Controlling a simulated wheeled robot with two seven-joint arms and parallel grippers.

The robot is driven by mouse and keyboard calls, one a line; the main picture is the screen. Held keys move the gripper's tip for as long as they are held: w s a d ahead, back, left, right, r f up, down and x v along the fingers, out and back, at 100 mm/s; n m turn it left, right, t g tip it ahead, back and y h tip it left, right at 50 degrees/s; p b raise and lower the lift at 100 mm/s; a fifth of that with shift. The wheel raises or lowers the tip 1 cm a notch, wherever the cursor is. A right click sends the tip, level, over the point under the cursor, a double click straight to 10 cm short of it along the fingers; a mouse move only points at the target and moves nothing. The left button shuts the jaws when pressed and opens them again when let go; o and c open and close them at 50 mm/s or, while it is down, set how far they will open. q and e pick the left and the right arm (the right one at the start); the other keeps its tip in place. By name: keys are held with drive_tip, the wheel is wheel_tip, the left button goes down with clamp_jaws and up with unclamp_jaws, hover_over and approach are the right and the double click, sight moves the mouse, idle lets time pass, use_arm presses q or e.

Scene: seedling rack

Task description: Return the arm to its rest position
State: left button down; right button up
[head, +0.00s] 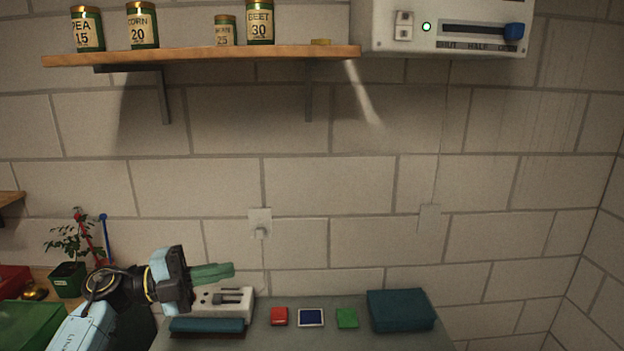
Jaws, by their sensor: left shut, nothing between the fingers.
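My left arm comes in from the lower left. Its gripper (230,270) has green fingers that point to the right and are shut with nothing between them. The gripper is in front of a small white device (238,303) at the left end of the grey bench, and appears above the bench top. My right gripper is not in view.
A potted plant (68,279) stands left. Above are a jar shelf (215,57) and a wall unit (455,28).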

use_arm(q)
drive_tip(key=w+a+r+n+t+y, duration=0.5)
drive_tip(key=w+a+r+n+t, duration=0.45)
drive_tip(key=n+t, duration=0.5)
drive_tip(key=w+a+f+n+y, duration=0.5)
drive_tip(key=a+f+n+y, duration=0.45)
drive_tip(key=n+y, duration=0.5)
drive_tip(key=s+d+f+g+b, duration=0.1)
drive_tip(key=s+f+g+b, duration=0.15)
drive_tip(key=f, duration=1.15)
drive_tip(key=s+f+g+b, duration=0.2)
drive_tip(key=s+f, duration=0.2)
drive_tip(key=f, duration=1)
drive_tip(key=s+d+f+g+b, duration=0.2)
drive_tip(key=s+f+g+b, duration=0.1)
drive_tip(key=s+f, duration=1.05)
drive_tip(key=s+d+f+g+b, duration=0.25)
drive_tip(key=s+f, duration=0.55)
drive_tip(key=f, duration=1)
drive_tip(key=s+d+f+g+b, duration=0.1)
drive_tip(key=s+f, duration=0.5)
drive_tip(key=s, duration=0.6)
drive_tip(key=s+d+f+g+h+b, duration=0.1)
drive_tip(key=s+f+g, duration=0.3)
drive_tip(key=s, duration=0.9)
drive_tip(key=s+d+f+g+b, duration=0.3)
drive_tip(key=s+f, duration=0.5)
drive_tip(key=s, duration=0.4)
drive_tip(key=shift+s+d+f, duration=0.15)
drive_tip(key=shift+f, duration=0.2)
